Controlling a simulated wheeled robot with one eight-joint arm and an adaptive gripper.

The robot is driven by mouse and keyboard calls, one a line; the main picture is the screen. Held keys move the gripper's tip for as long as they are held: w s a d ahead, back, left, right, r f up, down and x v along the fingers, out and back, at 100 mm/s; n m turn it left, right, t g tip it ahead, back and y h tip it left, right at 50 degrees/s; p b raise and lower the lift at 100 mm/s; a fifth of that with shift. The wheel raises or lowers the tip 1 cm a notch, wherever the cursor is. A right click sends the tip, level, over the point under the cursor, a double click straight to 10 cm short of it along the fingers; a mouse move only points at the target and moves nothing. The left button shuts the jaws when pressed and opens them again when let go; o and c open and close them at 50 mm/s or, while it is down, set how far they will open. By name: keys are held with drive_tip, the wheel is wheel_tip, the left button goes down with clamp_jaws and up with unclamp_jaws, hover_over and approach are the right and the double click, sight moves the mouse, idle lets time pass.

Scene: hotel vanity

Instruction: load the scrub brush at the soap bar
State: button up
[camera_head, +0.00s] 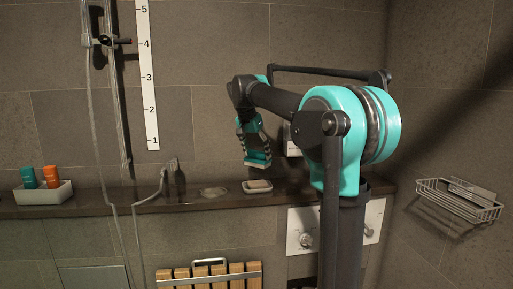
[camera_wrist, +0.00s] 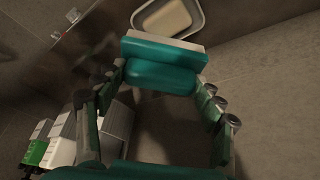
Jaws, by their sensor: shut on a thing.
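My gripper (camera_head: 254,148) is above the ledge and shut on the scrub brush (camera_head: 258,160), which has a teal body and a pale bristle face. In the wrist view the brush (camera_wrist: 160,73) lies across between my fingertips, its pale side turned away from me. The cream soap bar (camera_head: 258,184) lies in a small light dish (camera_head: 257,191) on the ledge, below the brush with a gap between them. The wrist view also shows the soap (camera_wrist: 166,16) in its dish (camera_wrist: 199,22), just beyond the brush. The brush hides part of the dish there.
The dark ledge (camera_head: 120,197) carries a pale tray (camera_head: 43,194) with a teal and an orange bottle at the left. A clear round dish (camera_head: 214,192) is left of the soap. A shower hose hangs at left; a wire basket (camera_head: 460,199) is at right.

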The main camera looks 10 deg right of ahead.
sight(257, 166)
drive_tip(key=shift+f, duration=2.9)
drive_tip(key=shift+f, duration=0.6)
drive_tip(key=shift+r, duration=0.1)
drive_tip(key=shift+r, duration=3.4)
